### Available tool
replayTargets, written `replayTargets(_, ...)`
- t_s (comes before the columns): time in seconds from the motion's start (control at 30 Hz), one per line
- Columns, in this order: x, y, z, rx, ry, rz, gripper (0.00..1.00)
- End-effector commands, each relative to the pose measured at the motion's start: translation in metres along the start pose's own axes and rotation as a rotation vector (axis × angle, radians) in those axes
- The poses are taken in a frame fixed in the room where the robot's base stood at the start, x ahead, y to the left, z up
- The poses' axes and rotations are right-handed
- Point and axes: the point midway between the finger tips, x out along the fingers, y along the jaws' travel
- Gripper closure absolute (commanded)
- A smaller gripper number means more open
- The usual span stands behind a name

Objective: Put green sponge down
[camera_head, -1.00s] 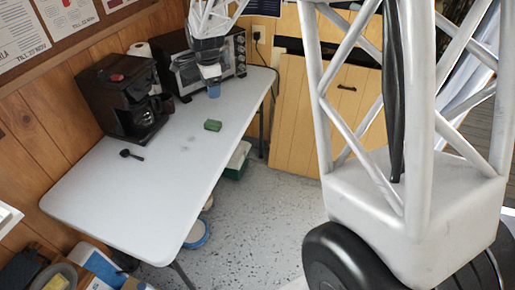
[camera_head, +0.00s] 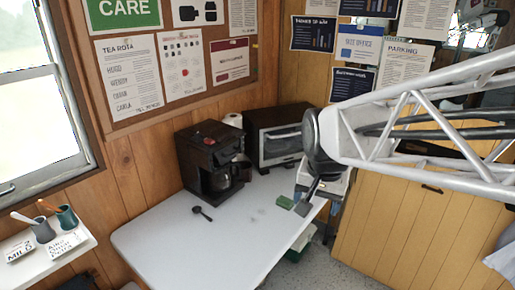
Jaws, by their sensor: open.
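The green sponge (camera_head: 285,202) lies on the white table (camera_head: 205,252), near its right edge. My gripper (camera_head: 302,208) is at the end of the arm, pointing down just right of the sponge in the picture. It is open and does not hold the sponge. The fingers are small and partly blurred, so their exact height above the table cannot be told.
A dark coffee maker (camera_head: 208,165) and a toaster oven (camera_head: 280,145) stand at the back of the table. A black spoon (camera_head: 203,213) lies in front of the coffee maker. The table's front middle is clear. A shelf with cups (camera_head: 66,216) is at left.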

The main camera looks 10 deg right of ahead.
Motion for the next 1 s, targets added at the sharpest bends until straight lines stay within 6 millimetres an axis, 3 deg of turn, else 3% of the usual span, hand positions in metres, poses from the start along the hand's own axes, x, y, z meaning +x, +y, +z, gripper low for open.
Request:
replayTargets(0.2,-0.009,0.027,0.057,-0.237,0.025,-0.01,0.27)
replayTargets(0.4,-0.009,0.044,0.093,-0.399,0.04,-0.012,0.27)
replayTargets(0.6,-0.008,0.05,0.106,-0.466,0.046,-0.012,0.27)
replayTargets(1.0,-0.008,0.051,0.107,-0.469,0.046,-0.012,0.27)
